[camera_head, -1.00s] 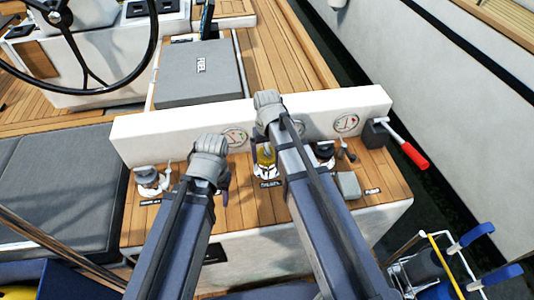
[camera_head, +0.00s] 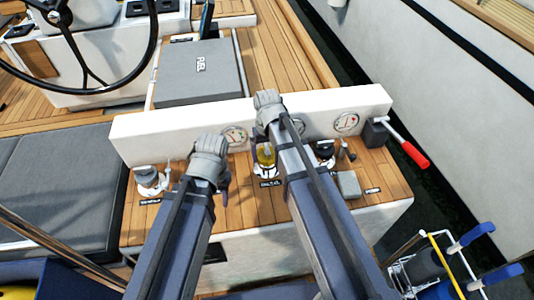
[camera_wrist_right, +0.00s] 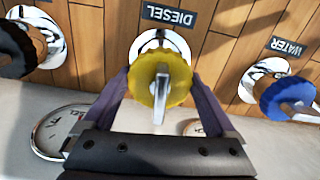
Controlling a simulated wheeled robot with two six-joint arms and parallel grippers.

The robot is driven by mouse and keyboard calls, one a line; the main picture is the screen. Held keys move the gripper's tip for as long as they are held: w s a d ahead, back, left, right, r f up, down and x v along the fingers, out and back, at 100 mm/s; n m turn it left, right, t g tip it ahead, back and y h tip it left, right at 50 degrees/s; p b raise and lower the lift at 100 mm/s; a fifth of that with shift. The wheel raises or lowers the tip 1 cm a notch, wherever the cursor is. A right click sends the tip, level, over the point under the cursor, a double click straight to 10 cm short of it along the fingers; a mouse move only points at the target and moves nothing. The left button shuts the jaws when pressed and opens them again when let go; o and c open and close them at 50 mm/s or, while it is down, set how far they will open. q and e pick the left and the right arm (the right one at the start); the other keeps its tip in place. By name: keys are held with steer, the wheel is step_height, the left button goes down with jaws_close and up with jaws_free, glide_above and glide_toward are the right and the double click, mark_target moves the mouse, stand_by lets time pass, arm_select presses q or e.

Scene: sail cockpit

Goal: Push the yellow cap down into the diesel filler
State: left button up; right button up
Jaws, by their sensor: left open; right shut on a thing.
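The yellow cap (camera_wrist_right: 160,75) has a metal handle across its top and sits between the two fingers of my right gripper (camera_wrist_right: 163,92), which is shut on it. The chrome diesel filler (camera_wrist_right: 155,42) shows behind the cap, beside the DIESEL label (camera_wrist_right: 168,14). The cap covers the filler's mouth, so I cannot tell how deep it sits. In the head view the yellow cap (camera_head: 265,155) is over the teak panel, partly hidden by my right arm. My left gripper (camera_head: 224,182) is open, low over the panel to the left of the cap; its fingers are mostly hidden.
A blue cap (camera_wrist_right: 286,98) stands at the WATER label, and a black cap (camera_wrist_right: 14,50) on the other side. A white coaming with gauges (camera_head: 346,122) rises behind the panel. A red-handled lever (camera_head: 412,153) is at right, a chrome fitting (camera_head: 150,178) at left.

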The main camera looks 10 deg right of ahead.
arm_select(q)
steer(key=shift+f+b, duration=0.6)
arm_select(e)
steer(key=shift+f, duration=0.55)
steer(key=o, duration=1.2)
step_height(320, 180, up, 11)
steer(key=p, duration=1.1)
arm_select(q)
step_height(320, 180, up, 11)
arm_select(e)
steer(key=s+a+n+h, duration=0.1)
steer(key=s+a, duration=0.4)
steer(key=s, duration=0.8)
steer(key=shift+s+a+n, duration=0.2)
steer(key=shift+s+n, duration=0.2)
steer(key=shift+n, duration=0.4)
